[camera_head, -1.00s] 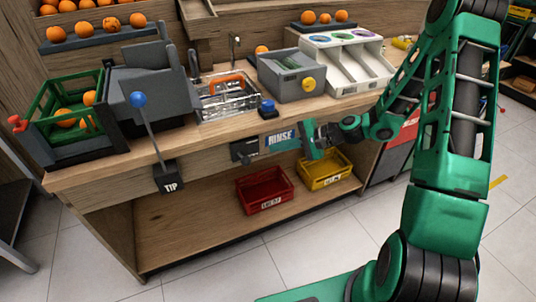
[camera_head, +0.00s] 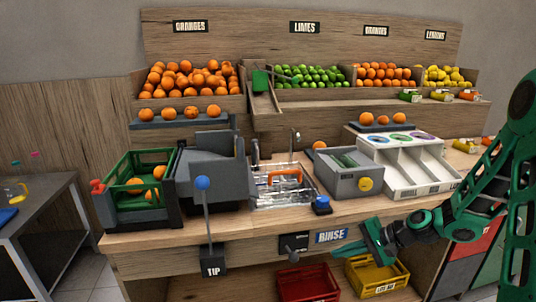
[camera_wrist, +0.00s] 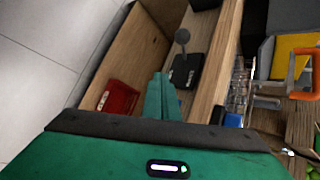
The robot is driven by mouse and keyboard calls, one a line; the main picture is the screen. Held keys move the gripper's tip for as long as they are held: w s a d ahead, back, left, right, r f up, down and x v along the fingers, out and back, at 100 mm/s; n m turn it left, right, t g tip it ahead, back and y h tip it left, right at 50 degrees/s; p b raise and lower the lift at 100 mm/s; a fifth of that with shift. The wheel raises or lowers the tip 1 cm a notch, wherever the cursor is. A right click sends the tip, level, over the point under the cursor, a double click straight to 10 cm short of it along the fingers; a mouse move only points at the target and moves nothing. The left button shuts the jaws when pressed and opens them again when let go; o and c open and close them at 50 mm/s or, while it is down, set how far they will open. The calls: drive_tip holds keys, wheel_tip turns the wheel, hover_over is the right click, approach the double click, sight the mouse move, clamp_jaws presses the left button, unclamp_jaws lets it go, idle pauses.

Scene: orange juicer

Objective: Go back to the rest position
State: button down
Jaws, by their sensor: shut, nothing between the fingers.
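My gripper (camera_head: 362,249) is shut and empty. In the head view it is in front of the counter's front edge, to the right of the RINSE label (camera_head: 332,236) and above the yellow crate (camera_head: 377,277). In the wrist view its fingers (camera_wrist: 162,97) are together, pointing toward the counter front. My green arm reaches in from the right side of the head view.
On the wooden counter (camera_head: 262,226) stand a green crate (camera_head: 127,176) with oranges, a grey machine (camera_head: 212,175), a clear basin (camera_head: 270,192), a grey box (camera_head: 345,180) and a white sorting tray (camera_head: 405,165). Fruit bins line the back. The TIP lever (camera_head: 207,230) juts from the counter front.

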drive_tip(key=s+d+r+n+g+h, duration=0.1)
drive_tip(key=s+d+r+h, duration=0.2)
drive_tip(key=s, duration=0.8)
drive_tip(key=s+d+r+n+g+h, duration=0.1)
drive_tip(key=s+d+r+g+h, duration=0.1)
drive_tip(key=s+d+r, duration=0.5)
drive_tip(key=s+d+r+n+g+h, duration=0.1)
drive_tip(key=s+d+r+h, duration=0.2)
drive_tip(key=s, duration=1.2)
drive_tip(key=d+r, duration=0.2)
drive_tip(key=d, duration=0.1)
drive_tip(key=shift+s+r+g+h, duration=0.15)
drive_tip(key=shift+r+g+h, duration=0.15)
drive_tip(key=shift+r+h, duration=0.1)
drive_tip(key=shift+w+f, duration=0.25)
drive_tip(key=shift+w, duration=0.35)
